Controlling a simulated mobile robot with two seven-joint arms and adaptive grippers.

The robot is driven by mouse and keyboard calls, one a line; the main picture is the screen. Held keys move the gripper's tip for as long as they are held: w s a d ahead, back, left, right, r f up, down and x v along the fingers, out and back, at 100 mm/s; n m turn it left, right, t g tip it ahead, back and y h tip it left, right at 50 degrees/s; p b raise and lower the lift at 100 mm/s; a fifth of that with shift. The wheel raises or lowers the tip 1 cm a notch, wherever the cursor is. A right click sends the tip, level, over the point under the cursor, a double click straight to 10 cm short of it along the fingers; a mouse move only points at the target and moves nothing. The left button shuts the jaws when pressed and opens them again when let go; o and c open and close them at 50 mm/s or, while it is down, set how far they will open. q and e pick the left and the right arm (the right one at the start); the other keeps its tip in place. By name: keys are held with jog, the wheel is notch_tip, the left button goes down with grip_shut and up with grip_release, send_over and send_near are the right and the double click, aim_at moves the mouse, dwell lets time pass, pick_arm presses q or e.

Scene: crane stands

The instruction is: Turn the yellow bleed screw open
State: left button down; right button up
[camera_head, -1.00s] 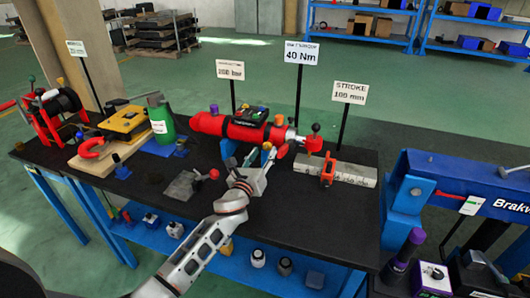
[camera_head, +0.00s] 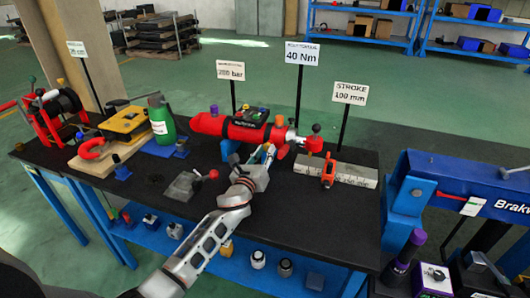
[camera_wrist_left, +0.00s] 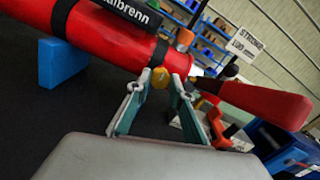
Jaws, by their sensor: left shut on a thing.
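The yellow bleed screw (camera_wrist_left: 160,77) sits at the end of the red cylinder (camera_wrist_left: 105,38) in the left wrist view. My left gripper (camera_wrist_left: 161,86) has its two fingertips on either side of the screw and is shut on it. In the head view the left gripper (camera_head: 267,154) reaches up to the right end of the red cylinder (camera_head: 212,125). The screw is too small and covered to make out there. My right gripper is in neither view.
A red handle (camera_wrist_left: 265,100) sticks out close to the right of my fingers. A blue support block (camera_wrist_left: 60,62) stands under the cylinder. An orange clamp (camera_head: 328,170) sits on a grey bar (camera_head: 352,174) to the right. A small red-knobbed lever (camera_head: 213,174) stands at the left.

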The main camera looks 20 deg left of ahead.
pick_arm(q)
jog(key=shift+n, duration=1.2)
jog(key=n, duration=1)
jog(key=n+p, duration=0.2)
jog(key=n, duration=0.4)
jog(key=shift+n, duration=0.9)
